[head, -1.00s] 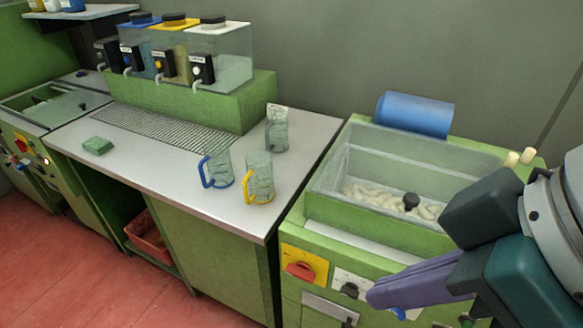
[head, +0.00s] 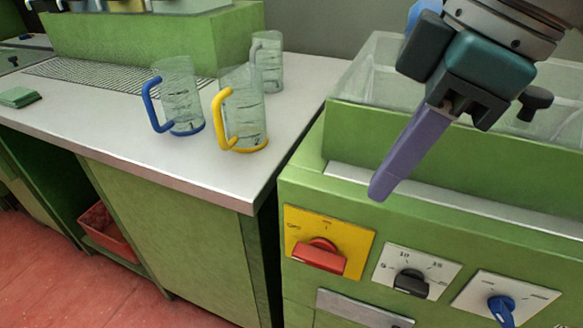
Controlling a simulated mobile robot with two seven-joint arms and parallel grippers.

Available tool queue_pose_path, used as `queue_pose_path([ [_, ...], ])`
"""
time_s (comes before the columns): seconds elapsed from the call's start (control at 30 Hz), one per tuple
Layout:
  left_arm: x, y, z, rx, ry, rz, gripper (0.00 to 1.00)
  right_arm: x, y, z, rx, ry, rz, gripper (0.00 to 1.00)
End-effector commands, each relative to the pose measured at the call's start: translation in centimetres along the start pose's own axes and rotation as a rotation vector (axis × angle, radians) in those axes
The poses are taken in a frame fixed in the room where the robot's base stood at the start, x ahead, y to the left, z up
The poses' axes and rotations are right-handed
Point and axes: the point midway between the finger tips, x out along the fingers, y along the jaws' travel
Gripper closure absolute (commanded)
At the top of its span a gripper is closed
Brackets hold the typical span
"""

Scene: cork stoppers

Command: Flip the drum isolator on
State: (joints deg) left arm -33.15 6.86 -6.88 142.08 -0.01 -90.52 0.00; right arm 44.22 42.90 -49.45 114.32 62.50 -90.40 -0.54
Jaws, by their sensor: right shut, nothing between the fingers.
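The drum isolator is a red rotary handle (head: 319,256) on a yellow plate (head: 352,239), on the green machine's front panel at lower centre. The handle lies roughly crosswise, tilting slightly down to the right; the plate's markings are too small to read surely. My right gripper (head: 380,190) comes in from the upper right. Its purple fingers are shut with nothing between them and point down-left, above and to the right of the yellow plate, apart from the handle. My left gripper is out of view.
A black knob (head: 411,282) and a blue switch (head: 501,309) sit right of the isolator on the same panel. Measuring jugs with blue (head: 182,100) and yellow (head: 241,112) handles stand on the left counter (head: 120,140). A clear-walled trough (head: 375,85) tops the machine.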

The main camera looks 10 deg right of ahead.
Motion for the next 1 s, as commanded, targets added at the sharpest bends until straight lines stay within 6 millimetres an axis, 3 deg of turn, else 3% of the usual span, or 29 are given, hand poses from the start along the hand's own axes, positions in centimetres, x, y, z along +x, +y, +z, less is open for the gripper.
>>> queue_pose_path([
  [0.47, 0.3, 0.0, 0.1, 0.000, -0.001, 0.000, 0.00, 0.7, 0.0, 0.1, 0.001, -0.002, -0.002, 1.00],
  [0.57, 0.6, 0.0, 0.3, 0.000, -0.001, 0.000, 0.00, 2.1, 0.0, 0.1, 0.002, -0.002, -0.002, 1.00],
  [1.0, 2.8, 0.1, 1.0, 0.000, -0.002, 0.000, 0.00, 11.2, 0.0, 0.4, 0.002, -0.003, -0.002, 1.00],
])
